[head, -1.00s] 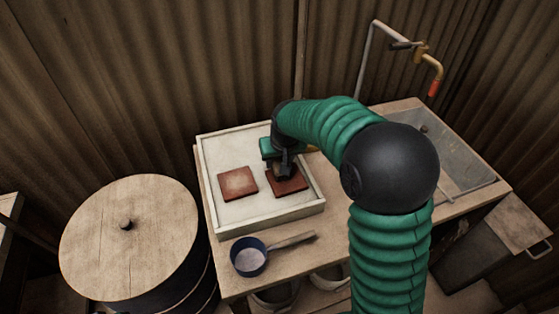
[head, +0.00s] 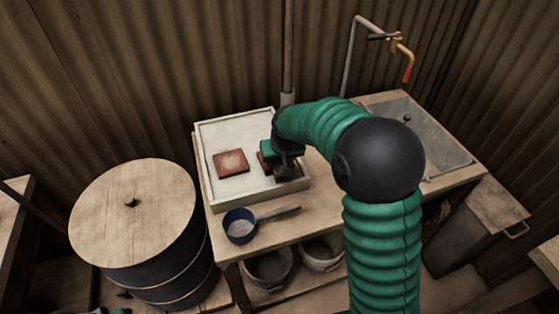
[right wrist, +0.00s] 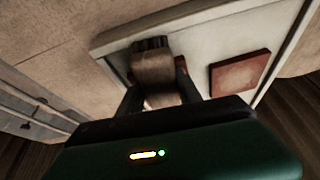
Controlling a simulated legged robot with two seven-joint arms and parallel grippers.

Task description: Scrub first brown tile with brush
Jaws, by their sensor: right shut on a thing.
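Two brown tiles lie in a shallow white tray (head: 232,199). The left tile (head: 231,164) is in full view, with a pale patch on top; the right wrist view shows a tile (right wrist: 240,73) too. The right tile (head: 263,165) is mostly hidden behind my right gripper (head: 285,170). My right gripper is shut on the brush (right wrist: 152,70), a brown block with dark bristles, over the tray's right side. I cannot tell whether the bristles touch the tile. Small dark and green parts at the head view's bottom left edge may be my left gripper (head: 112,311).
A blue pan (head: 239,226) with a handle lies on the bench (head: 318,205) in front of the tray. A lidded drum (head: 131,213) stands left. Buckets (head: 268,266) sit below.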

